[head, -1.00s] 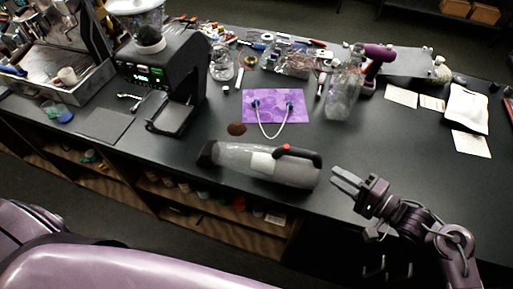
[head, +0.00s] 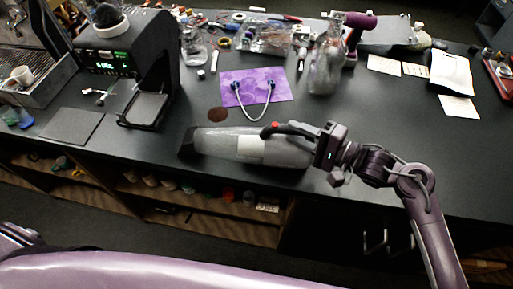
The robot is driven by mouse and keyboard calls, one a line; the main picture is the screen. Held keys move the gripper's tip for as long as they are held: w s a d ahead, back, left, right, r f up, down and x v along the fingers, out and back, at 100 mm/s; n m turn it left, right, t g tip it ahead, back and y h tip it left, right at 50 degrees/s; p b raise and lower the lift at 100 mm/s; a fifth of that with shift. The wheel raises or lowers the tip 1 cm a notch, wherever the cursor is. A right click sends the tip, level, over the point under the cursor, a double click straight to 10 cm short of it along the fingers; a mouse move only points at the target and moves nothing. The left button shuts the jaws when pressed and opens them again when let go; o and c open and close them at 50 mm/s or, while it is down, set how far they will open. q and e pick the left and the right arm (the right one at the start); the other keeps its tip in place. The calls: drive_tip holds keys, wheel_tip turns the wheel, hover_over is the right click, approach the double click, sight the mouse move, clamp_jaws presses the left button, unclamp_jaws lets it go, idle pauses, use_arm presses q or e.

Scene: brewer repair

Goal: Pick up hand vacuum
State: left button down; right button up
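The hand vacuum (head: 225,143) lies on its side along the front of the dark counter. It has a grey, partly clear body with a white label, a dark nozzle at the left, and a black handle with a red button on top. My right gripper (head: 308,131) reaches in from the right at the rear end of the handle, its fingers pointing left. The fingers overlap the black handle, and I cannot tell whether they are closed on it. My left gripper is out of view.
A coffee grinder (head: 150,60) stands at the left. A purple mat (head: 255,83) with a white tube lies behind the vacuum, near a brown patch (head: 218,115). Clear bottles and tools fill the back. White papers (head: 457,106) lie at the right. Open shelves are below the counter edge.

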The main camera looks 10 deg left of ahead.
drive_tip(key=shift+d, duration=0.1)
drive_tip(key=shift+c, duration=0.5)
clamp_jaws()
drive_tip(key=shift+r, duration=0.25)
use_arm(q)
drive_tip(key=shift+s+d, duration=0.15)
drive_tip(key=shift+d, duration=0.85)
use_arm(e)
drive_tip(key=shift+w, duration=0.1)
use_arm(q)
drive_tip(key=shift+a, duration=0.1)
use_arm(e)
drive_tip(key=shift+r, duration=0.1)
